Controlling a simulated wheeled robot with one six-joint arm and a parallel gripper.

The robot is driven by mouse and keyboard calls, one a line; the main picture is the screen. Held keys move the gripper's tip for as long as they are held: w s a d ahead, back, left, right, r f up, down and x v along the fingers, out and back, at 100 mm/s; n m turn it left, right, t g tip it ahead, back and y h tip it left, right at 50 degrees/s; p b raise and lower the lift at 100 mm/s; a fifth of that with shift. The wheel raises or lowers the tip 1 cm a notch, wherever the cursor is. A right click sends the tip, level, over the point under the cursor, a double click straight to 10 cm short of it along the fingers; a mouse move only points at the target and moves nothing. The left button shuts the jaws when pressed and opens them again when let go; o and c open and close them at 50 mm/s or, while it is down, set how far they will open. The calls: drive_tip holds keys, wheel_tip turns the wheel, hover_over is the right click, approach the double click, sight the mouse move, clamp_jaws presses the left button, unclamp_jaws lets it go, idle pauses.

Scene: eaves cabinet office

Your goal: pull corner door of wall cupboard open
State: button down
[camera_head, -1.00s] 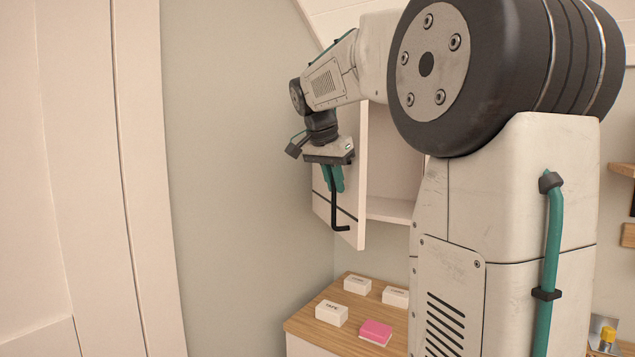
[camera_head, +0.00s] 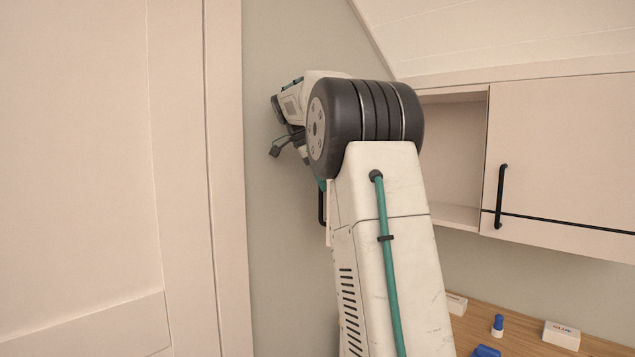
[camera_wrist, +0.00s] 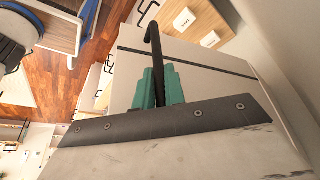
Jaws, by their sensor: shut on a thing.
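The wall cupboard (camera_head: 455,212) hangs at the right in the head view. Its corner compartment shows uncovered, with the inside visible. The corner door is swung out and mostly hidden behind my arm in the head view; its pale panel with a black stripe fills the middle of the wrist view (camera_wrist: 205,55). The door's black bar handle (camera_wrist: 153,38) stands between the teal fingers of my gripper (camera_wrist: 160,88), which is shut on it. In the head view, a bit of the handle (camera_head: 321,208) shows below my gripper (camera_head: 320,184), which is partly hidden.
A neighbouring cupboard door (camera_head: 565,150) with a black handle is closed. A wooden counter (camera_head: 480,320) below carries a glue box (camera_head: 561,335), a blue-capped bottle (camera_head: 497,325) and other small items. A tall pale panel (camera_head: 80,180) stands at the left.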

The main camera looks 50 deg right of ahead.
drive_tip(key=shift+w, duration=0.1)
idle(0.3)
drive_tip(key=c, duration=1.5)
unclamp_jaws()
drive_tip(key=shift+d, duration=0.1)
drive_tip(key=shift+r, duration=0.1)
